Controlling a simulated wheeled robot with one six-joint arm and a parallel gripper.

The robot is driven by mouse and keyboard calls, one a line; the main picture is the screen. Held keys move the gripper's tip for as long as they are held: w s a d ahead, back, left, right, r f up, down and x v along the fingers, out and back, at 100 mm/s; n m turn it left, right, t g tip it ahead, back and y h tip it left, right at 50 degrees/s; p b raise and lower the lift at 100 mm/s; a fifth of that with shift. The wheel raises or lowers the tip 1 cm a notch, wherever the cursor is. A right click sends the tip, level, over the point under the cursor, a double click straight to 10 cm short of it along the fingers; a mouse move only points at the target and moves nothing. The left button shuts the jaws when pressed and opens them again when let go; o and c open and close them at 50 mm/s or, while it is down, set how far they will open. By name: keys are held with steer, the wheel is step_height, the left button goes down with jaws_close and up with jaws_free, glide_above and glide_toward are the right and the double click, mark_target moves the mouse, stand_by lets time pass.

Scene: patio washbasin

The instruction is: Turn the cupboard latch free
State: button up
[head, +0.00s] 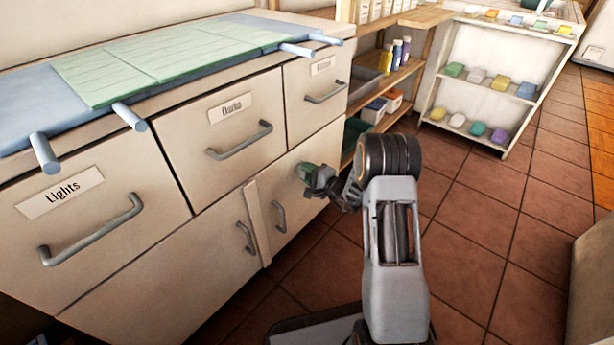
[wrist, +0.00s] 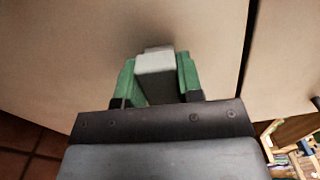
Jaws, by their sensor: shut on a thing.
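My gripper (head: 318,180) is at the front of the lower right cupboard door (head: 300,205), to the right of its handle (head: 279,217). In the wrist view, the green fingers of my gripper (wrist: 158,76) are shut on a pale grey block (wrist: 155,78), one finger on each side. The block appears to be the cupboard latch, against the pale cupboard front (wrist: 80,50). In the head view, my gripper hides the latch. How far it is turned cannot be told. The cupboard door looks closed.
Drawers with bar handles (head: 240,140) sit above the doors. Blue-grey rods (head: 130,117) stick out over the counter's front edge. A wooden shelf (head: 388,88) and a white rack (head: 490,85) stand beyond. Tiled floor (head: 480,240) to the right is clear.

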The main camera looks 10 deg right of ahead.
steer(key=shift+a+f+n, duration=0.1)
steer(key=shift+n, duration=0.8)
steer(key=o, duration=0.9)
steer(key=shift+o, duration=0.2)
steer(key=shift+s+d, duration=0.25)
steer(key=shift+d, duration=0.05)
steer(key=p+v, duration=0.4)
steer(key=v, duration=0.9)
steer(key=shift+s, duration=0.15)
